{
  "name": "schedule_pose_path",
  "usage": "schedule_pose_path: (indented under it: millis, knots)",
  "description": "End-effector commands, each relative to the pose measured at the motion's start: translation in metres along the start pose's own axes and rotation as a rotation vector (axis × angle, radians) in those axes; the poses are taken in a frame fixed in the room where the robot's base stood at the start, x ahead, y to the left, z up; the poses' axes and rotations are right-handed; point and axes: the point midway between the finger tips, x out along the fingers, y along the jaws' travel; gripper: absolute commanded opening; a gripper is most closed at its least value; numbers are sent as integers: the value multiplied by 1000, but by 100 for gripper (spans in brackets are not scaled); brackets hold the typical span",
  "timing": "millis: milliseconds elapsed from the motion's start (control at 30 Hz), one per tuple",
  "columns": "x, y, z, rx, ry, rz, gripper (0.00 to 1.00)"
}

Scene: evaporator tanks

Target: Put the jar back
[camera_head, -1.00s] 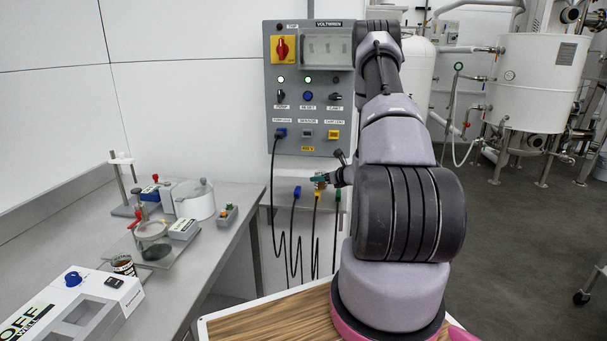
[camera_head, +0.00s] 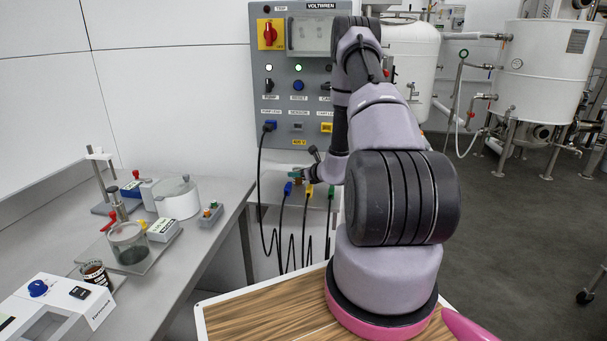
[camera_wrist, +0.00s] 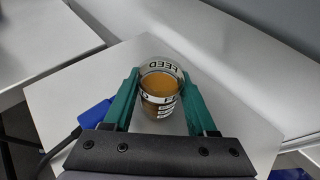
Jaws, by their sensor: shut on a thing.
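The jar (camera_wrist: 160,90) is a clear cup with orange-brown contents and a black-and-white band reading FEED. In the wrist view it stands between the two green fingers of my gripper (camera_wrist: 163,100), which are shut on it. A second jar (camera_head: 95,273) with dark reddish contents and a banded label stands on the bench at the left.
The grey bench (camera_head: 205,225) carries a white analyser box (camera_head: 55,310), a stand with a glass vessel (camera_head: 129,245) and a white pot (camera_head: 177,197). The control panel (camera_head: 290,90) has cables hanging below it. A blue plug (camera_wrist: 95,117) lies close left of my gripper.

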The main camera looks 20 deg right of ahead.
Motion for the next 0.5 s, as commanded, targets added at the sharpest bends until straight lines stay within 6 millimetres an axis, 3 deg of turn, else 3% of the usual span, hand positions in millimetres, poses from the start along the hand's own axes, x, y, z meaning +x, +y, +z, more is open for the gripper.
schedule_pose_path:
  millis: [400, 433, 500]
  knots:
    - [4, 2, -5, 0, -1, -2, 0]
    - [4, 2, -6, 0, 0, -2, 61]
    - [4, 2, -6, 0, 0, -2, 87]
